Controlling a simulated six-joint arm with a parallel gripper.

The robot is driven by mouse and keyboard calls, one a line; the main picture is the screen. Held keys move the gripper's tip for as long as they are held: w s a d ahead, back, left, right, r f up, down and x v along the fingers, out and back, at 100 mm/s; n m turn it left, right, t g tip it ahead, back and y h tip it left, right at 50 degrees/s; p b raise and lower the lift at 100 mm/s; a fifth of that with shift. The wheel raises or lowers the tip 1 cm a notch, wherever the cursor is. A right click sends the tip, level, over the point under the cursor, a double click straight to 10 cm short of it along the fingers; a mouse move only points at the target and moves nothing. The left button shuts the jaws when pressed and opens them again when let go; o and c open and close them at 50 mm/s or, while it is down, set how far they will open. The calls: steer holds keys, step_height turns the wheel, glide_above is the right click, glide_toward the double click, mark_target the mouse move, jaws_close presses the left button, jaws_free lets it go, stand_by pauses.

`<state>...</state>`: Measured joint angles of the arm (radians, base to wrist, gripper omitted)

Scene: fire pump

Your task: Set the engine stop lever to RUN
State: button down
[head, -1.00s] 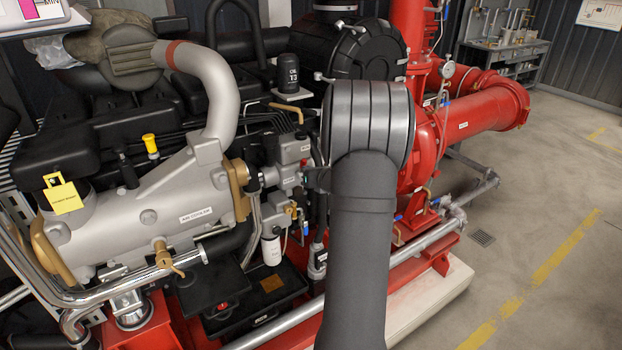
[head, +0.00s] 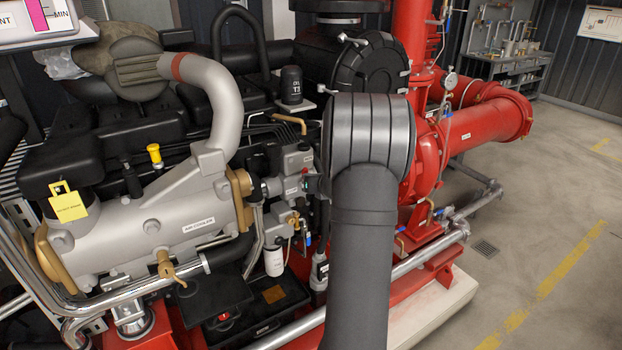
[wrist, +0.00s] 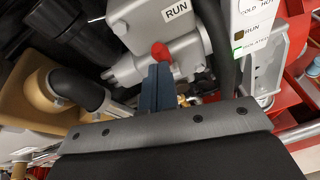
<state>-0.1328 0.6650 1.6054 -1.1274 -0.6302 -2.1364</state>
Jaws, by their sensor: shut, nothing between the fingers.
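The engine stop lever shows as a red knob (wrist: 160,52) in the wrist view, in front of a grey housing (wrist: 178,48). A RUN label (wrist: 177,9) is on that housing, above and right of the knob. My gripper (wrist: 158,72) is shut and empty, its two blue-grey fingers together, with the tips right at the knob's lower side. I cannot tell whether they touch it. In the head view the grey housing (head: 297,160) stands left of my arm, which hides much of that area; the lever's angle is not clear there.
A white tag (wrist: 250,25) hangs right of the housing in the wrist view, with a black hose (wrist: 218,40) between. Left are a black elbow pipe (wrist: 75,88) and a tan flange (wrist: 30,105). The head view shows a silver air cooler (head: 150,225) and red pump pipework (head: 490,120).

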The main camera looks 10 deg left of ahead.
steer(key=shift+w+a+r, duration=0.25)
steer(key=shift+a+r, duration=0.25)
steer(key=shift+r, duration=0.35)
steer(key=s+d+f, duration=0.2)
steer(key=s+d, duration=0.1)
steer(key=s, duration=0.1)
steer(key=s+d+r, duration=0.3)
steer(key=r, duration=0.5)
steer(key=shift+s+r, duration=0.15)
steer(key=shift+r, duration=0.05)
steer(key=shift+f, duration=0.15)
steer(key=w+a+f, duration=0.1)
steer(key=w+f, duration=0.1)
steer(key=f, duration=0.4)
steer(key=w+a+f, duration=0.2)
steer(key=w+f, duration=0.1)
steer(key=f, duration=0.4)
